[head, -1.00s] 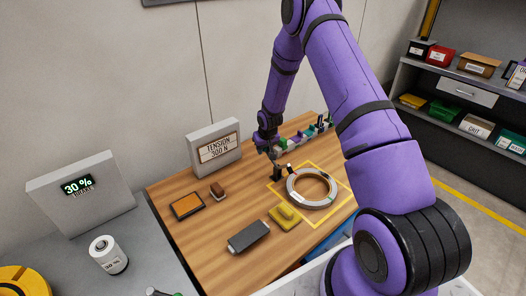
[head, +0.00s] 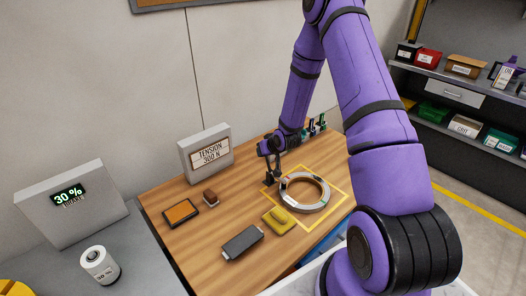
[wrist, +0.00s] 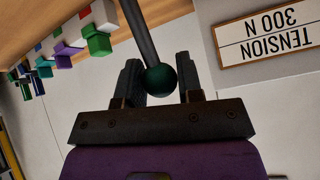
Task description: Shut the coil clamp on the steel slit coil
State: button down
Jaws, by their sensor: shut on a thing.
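The steel slit coil (head: 322,204) is a pale grey ring lying flat inside a yellow outlined square on the wooden bench in the head view. The dark coil clamp (head: 271,181) stands at the coil's left edge; whether its jaw touches the coil is too small to tell. My gripper (wrist: 160,78) is shut on the clamp lever's dark green ball knob (wrist: 160,79), which sits between the two black fingers in the wrist view. The lever's grey rod (wrist: 138,30) runs up from the knob. In the head view my gripper is just above the clamp.
A tension sign (head: 207,152) stands at the bench's back left. A yellow block (head: 279,221), a dark grey block (head: 242,243), an orange-topped pad (head: 180,213) and a brown block (head: 211,198) lie left of the coil. Small coloured blocks (wrist: 97,42) line the back.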

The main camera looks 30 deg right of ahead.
jog(key=shift+s, duration=0.25)
dwell(0.3)
jog(key=c, duration=0.8)
grip_release()
jog(key=shift+d+r, duration=0.1)
jog(key=v, duration=1)
jog(key=shift+s+r, duration=0.2)
jog(key=shift+s, duration=0.1)
